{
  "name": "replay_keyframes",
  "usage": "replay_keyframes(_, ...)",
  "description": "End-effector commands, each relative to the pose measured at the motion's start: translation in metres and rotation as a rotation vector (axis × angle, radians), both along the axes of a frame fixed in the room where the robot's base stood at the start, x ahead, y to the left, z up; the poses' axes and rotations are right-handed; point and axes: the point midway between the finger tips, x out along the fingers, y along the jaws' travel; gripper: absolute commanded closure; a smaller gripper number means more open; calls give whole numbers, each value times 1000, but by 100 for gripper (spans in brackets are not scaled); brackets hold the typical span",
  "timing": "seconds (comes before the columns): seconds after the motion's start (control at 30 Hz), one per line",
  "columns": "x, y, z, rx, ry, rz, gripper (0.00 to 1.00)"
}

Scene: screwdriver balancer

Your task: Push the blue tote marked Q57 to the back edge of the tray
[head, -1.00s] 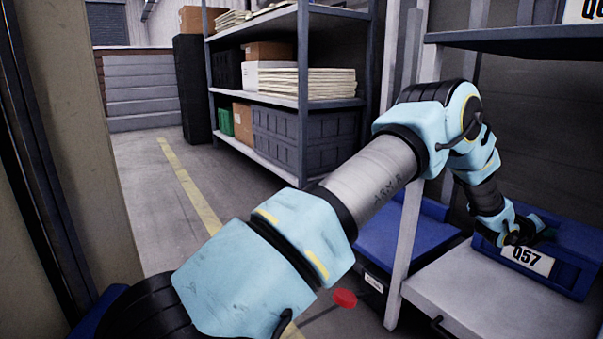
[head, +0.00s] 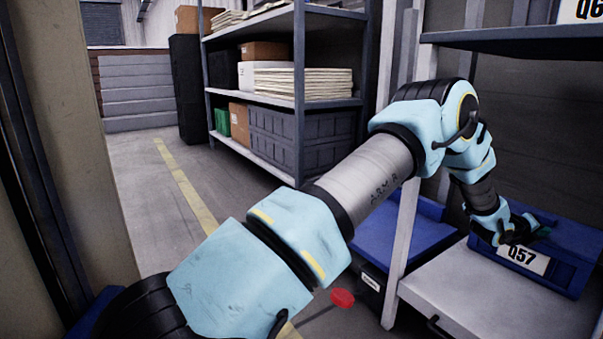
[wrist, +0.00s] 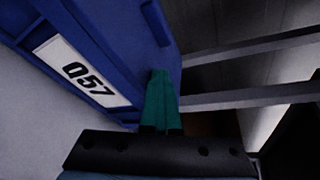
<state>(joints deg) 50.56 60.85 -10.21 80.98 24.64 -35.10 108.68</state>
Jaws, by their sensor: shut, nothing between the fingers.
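The blue tote marked Q57 (head: 563,272) stands on the light grey tray (head: 450,290) of the rack at the right, its white label facing the front. My gripper (head: 541,233) is over the tote's front left part in the head view. In the wrist view the green fingers of my gripper (wrist: 160,78) are together and empty, close beside the tote's wall. I cannot tell whether they touch it. The tote's back side and the tray's back edge are hidden.
A grey rack post (head: 402,250) stands left of the tray, and a shelf (head: 520,32) hangs above it. Another blue tote (head: 400,240) sits lower, left of the post. A red disc (head: 342,298) shows below my arm.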

Motion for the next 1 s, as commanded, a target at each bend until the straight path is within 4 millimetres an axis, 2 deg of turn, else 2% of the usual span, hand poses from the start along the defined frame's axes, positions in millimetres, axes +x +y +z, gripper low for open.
replay_keyframes(0.03,-6,6,-14,27,11,-3,100)
replay_keyframes(0.43,-23,16,-12,25,12,-7,100)
replay_keyframes(1.0,-20,15,50,12,6,-4,100)
